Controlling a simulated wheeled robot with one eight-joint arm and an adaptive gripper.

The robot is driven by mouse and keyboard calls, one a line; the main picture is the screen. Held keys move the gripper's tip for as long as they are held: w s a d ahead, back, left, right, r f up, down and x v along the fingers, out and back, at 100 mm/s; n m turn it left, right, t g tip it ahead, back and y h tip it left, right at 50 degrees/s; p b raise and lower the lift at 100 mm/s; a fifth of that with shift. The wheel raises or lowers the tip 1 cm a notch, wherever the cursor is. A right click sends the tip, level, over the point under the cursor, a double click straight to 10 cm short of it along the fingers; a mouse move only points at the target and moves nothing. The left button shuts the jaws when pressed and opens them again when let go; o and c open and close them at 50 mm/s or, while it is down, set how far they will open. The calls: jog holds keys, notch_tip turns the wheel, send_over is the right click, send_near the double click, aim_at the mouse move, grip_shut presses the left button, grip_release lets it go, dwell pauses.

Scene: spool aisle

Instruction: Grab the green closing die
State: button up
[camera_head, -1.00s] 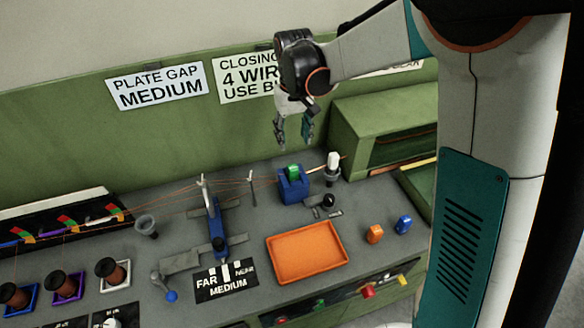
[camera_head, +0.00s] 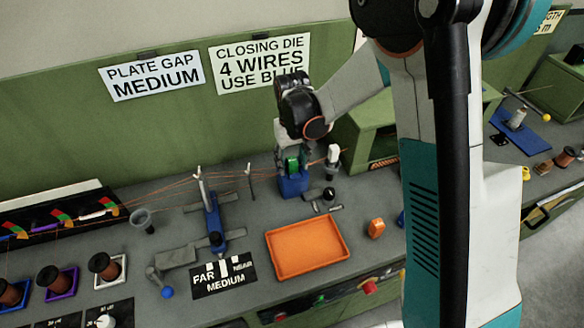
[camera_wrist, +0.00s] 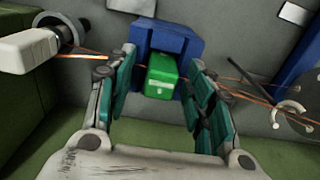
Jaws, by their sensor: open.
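The green closing die (camera_wrist: 161,76) sits in a blue holder (camera_wrist: 182,38) on the bench. In the head view the green die (camera_head: 292,164) shows partly behind my gripper, above the blue holder (camera_head: 293,185). My gripper (camera_wrist: 160,85) is open, with one finger on each side of the die. A gap shows between the die and the left finger; the right finger is close to its side, and I cannot tell whether it touches. Orange wires run to the holder from both sides.
A white-topped black post (camera_head: 332,160) stands right of the holder and shows at the upper left of the wrist view. An empty orange tray (camera_head: 307,248) lies in front. A green cabinet stands behind.

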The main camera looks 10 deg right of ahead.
grip_shut()
dwell(0.4)
